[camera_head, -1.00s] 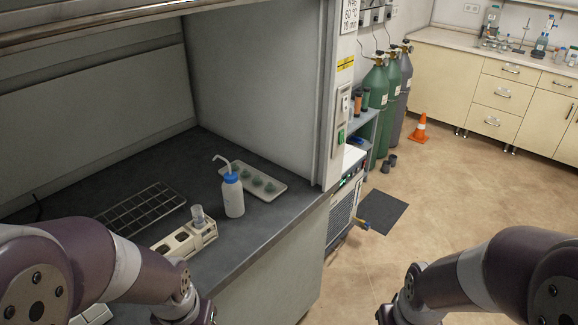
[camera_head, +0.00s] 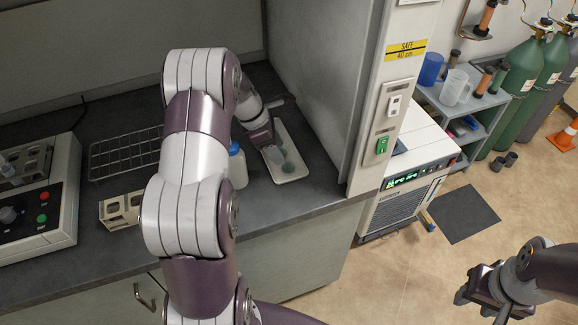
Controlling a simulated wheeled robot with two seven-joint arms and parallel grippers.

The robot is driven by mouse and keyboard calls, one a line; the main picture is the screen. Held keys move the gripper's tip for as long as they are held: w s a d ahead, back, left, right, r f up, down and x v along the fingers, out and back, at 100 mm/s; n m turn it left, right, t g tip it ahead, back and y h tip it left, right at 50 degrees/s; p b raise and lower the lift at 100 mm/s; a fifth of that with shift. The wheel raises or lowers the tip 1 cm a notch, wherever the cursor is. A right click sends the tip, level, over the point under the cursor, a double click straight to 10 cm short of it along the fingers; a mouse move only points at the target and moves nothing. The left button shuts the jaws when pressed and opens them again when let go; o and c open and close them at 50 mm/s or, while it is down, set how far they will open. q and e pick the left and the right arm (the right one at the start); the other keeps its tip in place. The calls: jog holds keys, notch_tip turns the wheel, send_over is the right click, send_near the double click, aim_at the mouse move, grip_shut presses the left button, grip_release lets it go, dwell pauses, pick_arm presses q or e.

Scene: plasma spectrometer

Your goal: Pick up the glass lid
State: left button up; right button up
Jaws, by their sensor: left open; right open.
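A white tray (camera_head: 303,174) lies on the dark bench near its right end. A small greenish round piece (camera_head: 288,168) sits on it. I cannot tell whether this is the glass lid; no other lid is clearly visible. My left gripper (camera_head: 279,152) is open and low over the tray, just behind this piece. Its fingers look close to the tray, but contact is unclear, and the gripper hides the tray's far left part. My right gripper (camera_head: 474,291) is open and empty over the floor at lower right, away from the bench.
A white wash bottle (camera_head: 238,171) with a blue cap stands left of the tray, partly behind my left arm. A wooden rack (camera_head: 121,209), a wire rack (camera_head: 124,153) and a control box (camera_head: 45,200) stand further left. The hood's side wall (camera_head: 320,80) rises right of the tray.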

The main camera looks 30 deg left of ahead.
aim_at(288, 167)
pick_arm(q)
jog(key=x, duration=0.6)
jog(key=shift+f+p, duration=0.1)
jog(key=shift+p, duration=0.3)
jog(key=c, duration=0.8)
